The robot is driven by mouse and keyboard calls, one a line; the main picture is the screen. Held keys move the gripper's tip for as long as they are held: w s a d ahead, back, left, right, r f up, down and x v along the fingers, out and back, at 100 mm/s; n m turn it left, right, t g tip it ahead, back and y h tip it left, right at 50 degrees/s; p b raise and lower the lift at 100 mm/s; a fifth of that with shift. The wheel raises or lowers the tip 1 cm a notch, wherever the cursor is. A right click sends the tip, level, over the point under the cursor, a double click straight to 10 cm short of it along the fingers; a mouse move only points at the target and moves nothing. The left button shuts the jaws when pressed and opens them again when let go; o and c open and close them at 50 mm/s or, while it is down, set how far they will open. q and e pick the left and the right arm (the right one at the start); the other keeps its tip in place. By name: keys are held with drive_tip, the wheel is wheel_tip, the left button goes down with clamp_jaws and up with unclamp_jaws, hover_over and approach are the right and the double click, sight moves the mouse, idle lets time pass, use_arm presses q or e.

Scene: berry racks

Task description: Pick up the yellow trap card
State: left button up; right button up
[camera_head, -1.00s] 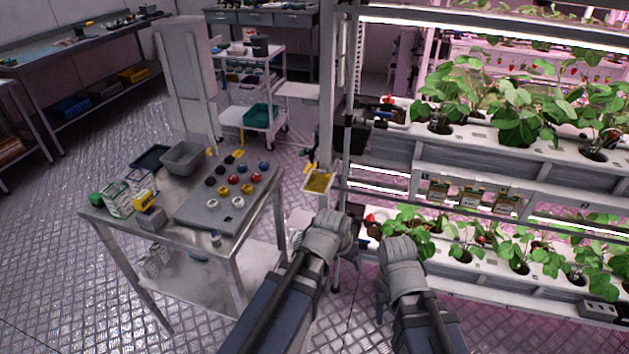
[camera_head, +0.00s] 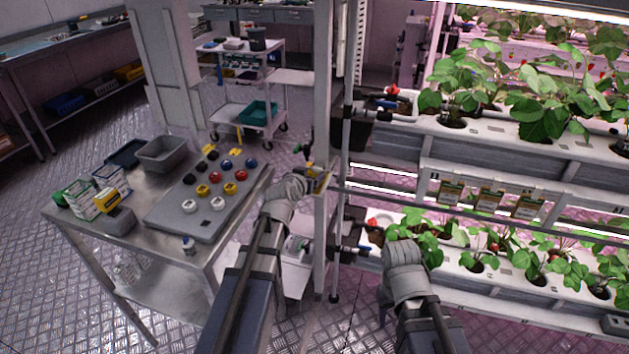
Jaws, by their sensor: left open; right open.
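The yellow trap card (camera_head: 320,181) hangs at the left end of the plant rack, by its upright post. Only a part of it shows, because my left gripper covers the rest. My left gripper (camera_head: 308,182) is open and right at the card in the picture; I cannot tell whether the card lies between its fingers. My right gripper (camera_head: 384,302) is open and empty in front of the lower plant row, away from the card.
A metal cart (camera_head: 60,214) at left carries a grey board (camera_head: 180,232) with coloured knobs, a grey bin (camera_head: 163,154) and small boxes. The plant rack (camera_head: 400,160) with strawberry plants fills the right. A white cart (camera_head: 240,70) stands behind. Open floor lies between.

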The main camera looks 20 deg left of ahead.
sight(317, 169)
use_arm(q)
drive_tip(key=shift+b+x, duration=0.85)
drive_tip(key=shift+x, duration=2.05)
drive_tip(key=shift+d+r, duration=0.1)
drive_tip(key=shift+d, duration=0.05)
drive_tip(key=shift+s, duration=0.1)
clamp_jaws()
